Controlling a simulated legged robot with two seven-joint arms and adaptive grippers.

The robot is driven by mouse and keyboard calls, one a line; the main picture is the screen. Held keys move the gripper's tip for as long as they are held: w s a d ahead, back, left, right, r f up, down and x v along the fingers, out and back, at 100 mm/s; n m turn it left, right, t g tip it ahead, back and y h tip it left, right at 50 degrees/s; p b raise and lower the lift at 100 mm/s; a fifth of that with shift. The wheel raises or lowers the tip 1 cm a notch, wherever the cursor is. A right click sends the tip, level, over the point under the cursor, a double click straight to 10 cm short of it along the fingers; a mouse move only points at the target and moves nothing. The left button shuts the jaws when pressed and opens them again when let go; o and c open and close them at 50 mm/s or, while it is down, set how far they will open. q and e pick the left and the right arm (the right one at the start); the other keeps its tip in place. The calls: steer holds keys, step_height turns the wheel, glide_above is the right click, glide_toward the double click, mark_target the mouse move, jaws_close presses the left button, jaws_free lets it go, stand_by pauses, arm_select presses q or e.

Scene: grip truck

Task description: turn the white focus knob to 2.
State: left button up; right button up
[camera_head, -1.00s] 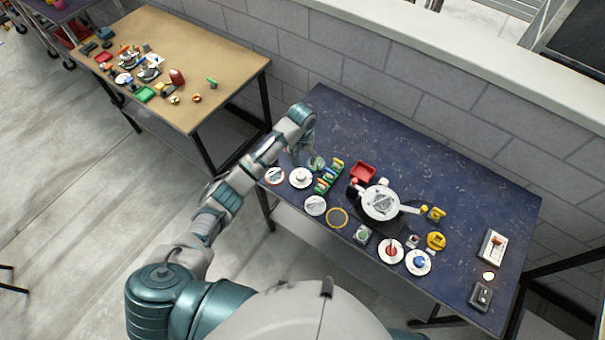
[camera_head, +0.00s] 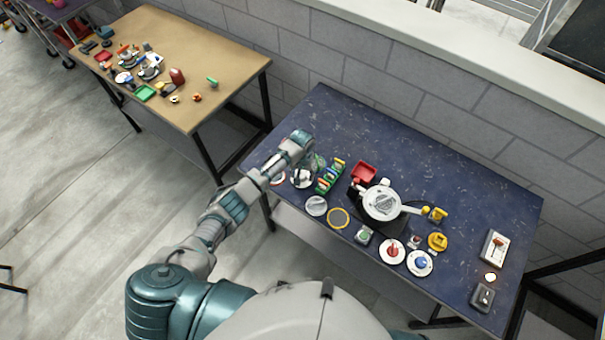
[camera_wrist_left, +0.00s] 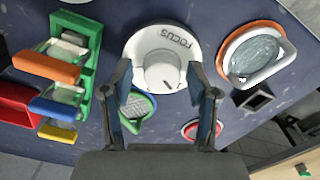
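The white focus dial (camera_wrist_left: 189,35) shows in the left wrist view as a round plate marked "FOCUS" with a raised white knob (camera_wrist_left: 163,74). A short dark mark shows on the knob; no numerals are readable. In the head view the dial (camera_head: 302,184) is at the left end of the blue table, partly hidden by my gripper. My left gripper (camera_wrist_left: 161,82) is open, one finger on each side of the knob, with gaps visible. In the head view my left gripper (camera_head: 301,170) is over the dial. My right gripper is in neither current view.
A green rack (camera_wrist_left: 88,80) with coloured handles stands left of the dial in the wrist view. An orange-rimmed round dial (camera_wrist_left: 226,58) is to the right. A pan (camera_head: 381,203) and several dials fill the table's middle; its back right is clear.

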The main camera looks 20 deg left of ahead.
arm_select(q)
steer(key=shift+a, duration=0.15)
steer(key=c, duration=0.8)
steer(key=shift+c, duration=0.3)
steer(key=shift+r+m+p, duration=0.1)
steer(key=shift+m+p, duration=0.6)
steer(key=shift+m, duration=0.6)
steer(key=m+p, duration=0.1)
steer(key=m, duration=0.2)
steer(key=shift+m, duration=0.3)
steer(key=m, duration=0.5)
steer(key=shift+p, duration=0.35)
steer(key=shift+m, duration=0.3)
arm_select(e)
steer(key=r, duration=0.3)
steer(key=shift+a+r, duration=0.15)
steer(key=shift+a, duration=0.3)
